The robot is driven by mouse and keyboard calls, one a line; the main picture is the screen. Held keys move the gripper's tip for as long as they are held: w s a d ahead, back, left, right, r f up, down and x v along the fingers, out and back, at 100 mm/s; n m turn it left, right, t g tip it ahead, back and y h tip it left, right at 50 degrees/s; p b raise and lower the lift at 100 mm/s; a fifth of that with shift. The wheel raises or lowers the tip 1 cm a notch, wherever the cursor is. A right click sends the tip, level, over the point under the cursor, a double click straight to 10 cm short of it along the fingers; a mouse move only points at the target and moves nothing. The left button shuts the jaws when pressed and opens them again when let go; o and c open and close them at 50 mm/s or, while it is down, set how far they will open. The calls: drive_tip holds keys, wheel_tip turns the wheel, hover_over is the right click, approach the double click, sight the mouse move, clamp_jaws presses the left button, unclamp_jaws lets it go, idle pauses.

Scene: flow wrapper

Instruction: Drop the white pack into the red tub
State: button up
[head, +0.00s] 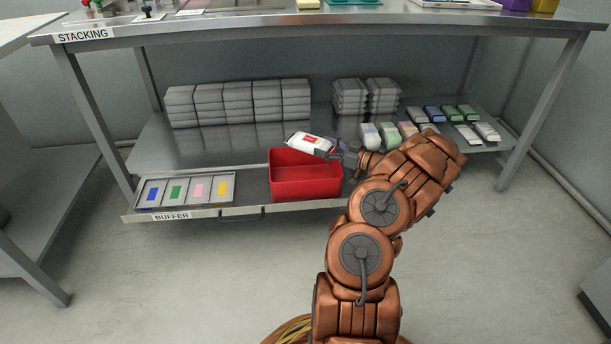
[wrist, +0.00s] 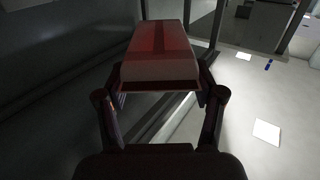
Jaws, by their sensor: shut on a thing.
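The white pack (head: 310,142) has a red mark on it and is held in my gripper (head: 341,153) above the back of the red tub. In the wrist view the pack (wrist: 160,70) sits between the fingers of my gripper (wrist: 160,98), looking reddish and shaded. My gripper comes in from the right side of the tub. The tub cannot be made out clearly in the wrist view.
Grey stacks (head: 238,102) stand behind. Several coloured packs (head: 432,114) lie to the right. The upper table (head: 330,17) overhangs the shelf.

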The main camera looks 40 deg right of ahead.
drive_tip(key=shift+f, duration=0.65)
drive_tip(key=o, duration=1.2)
drive_tip(key=shift+o, duration=0.2)
drive_tip(key=v, duration=1.2)
